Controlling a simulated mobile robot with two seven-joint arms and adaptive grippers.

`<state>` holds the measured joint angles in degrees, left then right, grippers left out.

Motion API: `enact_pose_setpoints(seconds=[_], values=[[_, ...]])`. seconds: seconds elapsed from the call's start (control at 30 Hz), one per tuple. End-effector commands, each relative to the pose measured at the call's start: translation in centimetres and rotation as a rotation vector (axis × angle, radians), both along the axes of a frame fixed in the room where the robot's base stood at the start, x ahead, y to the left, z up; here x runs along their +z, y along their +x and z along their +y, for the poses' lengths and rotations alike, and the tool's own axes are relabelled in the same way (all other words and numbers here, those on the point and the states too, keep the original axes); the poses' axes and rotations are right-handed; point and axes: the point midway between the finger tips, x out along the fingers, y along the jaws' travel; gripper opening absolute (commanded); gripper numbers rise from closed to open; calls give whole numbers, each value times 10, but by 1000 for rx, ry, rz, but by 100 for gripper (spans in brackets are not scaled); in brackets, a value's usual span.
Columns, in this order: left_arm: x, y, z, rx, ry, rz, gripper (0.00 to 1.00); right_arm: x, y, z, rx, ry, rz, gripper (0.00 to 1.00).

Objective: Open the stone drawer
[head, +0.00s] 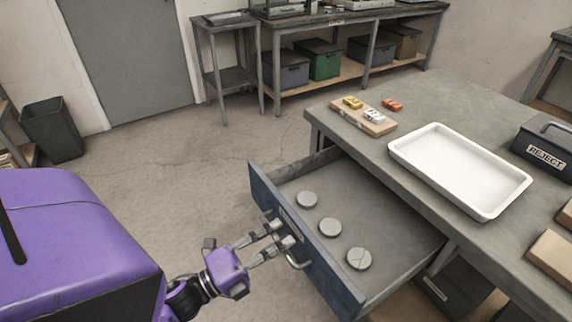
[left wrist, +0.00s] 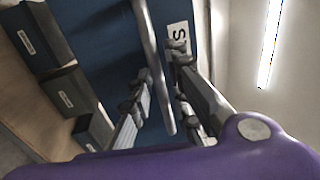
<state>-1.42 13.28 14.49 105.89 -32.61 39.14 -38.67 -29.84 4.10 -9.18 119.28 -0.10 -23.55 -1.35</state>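The stone drawer (head: 325,240) is pulled well out from the workbench. Its inside shows, with three round grey stones (head: 306,199) lying spaced apart on its floor. Its blue front has a metal bar handle (head: 298,262), which also shows in the left wrist view (left wrist: 152,62). A white label with an "S" (left wrist: 179,36) is partly hidden behind the fingers there. My left gripper (head: 281,234) is at the handle, with its fingers apart on either side of the bar. A small gap seems to show beside the bar; contact is hard to judge. My right gripper is out of view.
On the bench (head: 455,130) are a white tray (head: 460,168), a wooden board (head: 364,118) with small coloured pieces, and a dark REJECT box (head: 545,148). Dark labelled boxes (left wrist: 67,90) show in the left wrist view. The floor (head: 190,180) left of the drawer is clear.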

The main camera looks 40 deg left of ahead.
Motion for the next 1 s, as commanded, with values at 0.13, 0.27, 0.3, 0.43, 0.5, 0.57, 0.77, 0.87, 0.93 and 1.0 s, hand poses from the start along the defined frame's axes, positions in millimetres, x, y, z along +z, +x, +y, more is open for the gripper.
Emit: enact_pose_setpoints(seconds=[0.13, 0.27, 0.3, 0.43, 0.5, 0.57, 0.77, 0.87, 0.93, 1.0], values=[[-4, -13, 5, 2, 0, 5, 17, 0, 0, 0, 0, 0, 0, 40], [-9, -36, 14, 4, 1, 7, 17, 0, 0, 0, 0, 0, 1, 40], [-11, -44, 17, 4, 1, 8, 17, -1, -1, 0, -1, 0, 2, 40], [-16, -71, 26, 4, 0, 8, 17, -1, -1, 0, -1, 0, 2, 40], [-18, -83, 31, 4, 2, 7, 17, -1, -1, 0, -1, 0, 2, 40], [-20, -92, 34, 3, 1, 5, 17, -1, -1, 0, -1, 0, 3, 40], [-22, -109, 40, 1, 0, 2, 17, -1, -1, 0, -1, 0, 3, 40], [-23, -111, 41, 1, 0, 1, 17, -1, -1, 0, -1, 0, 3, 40], [-23, -111, 40, 1, 0, 0, 17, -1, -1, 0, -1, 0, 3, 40], [-23, -111, 41, 1, 0, 0, 17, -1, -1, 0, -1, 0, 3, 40]])
